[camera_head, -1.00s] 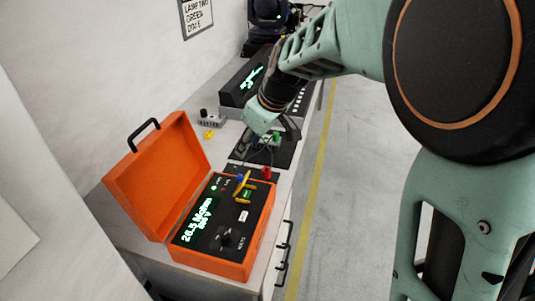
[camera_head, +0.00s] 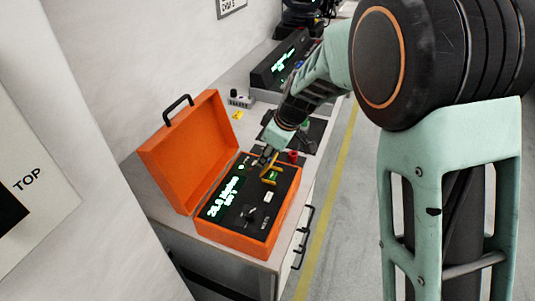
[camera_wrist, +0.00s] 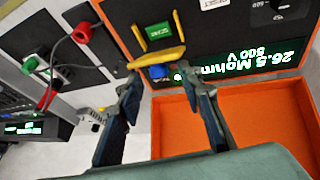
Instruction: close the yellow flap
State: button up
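The yellow flap (camera_wrist: 157,57) is on the dark panel of an orange case, beside a green socket (camera_wrist: 157,32). In the wrist view its crossbar runs level, with two side arms reaching past the green socket, and it appears raised off the panel. The flap also shows in the head view (camera_head: 269,172). My gripper (camera_wrist: 160,80) is open and empty, with one finger on either side of a blue part (camera_wrist: 159,72). The fingertips are just short of the crossbar; I cannot tell whether they touch it. In the head view my gripper (camera_head: 265,158) is over the panel's far edge.
The orange case (camera_head: 235,240) stands open on a white bench, its lid (camera_head: 190,150) up on the left. A red plug (camera_wrist: 82,32) with a cable is beside the case. A black device with a green display (camera_head: 280,62) stands farther back.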

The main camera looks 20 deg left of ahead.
jog(key=shift+w+a+f, duration=0.15)
jog(key=shift+a+f, duration=0.05)
jog(key=shift+f, duration=0.25)
grip_shut()
jog(key=shift+f+b, duration=0.15)
jog(key=shift+b, duration=0.3)
jog(key=shift+d+b, duration=0.1)
jog(key=shift+b, duration=0.25)
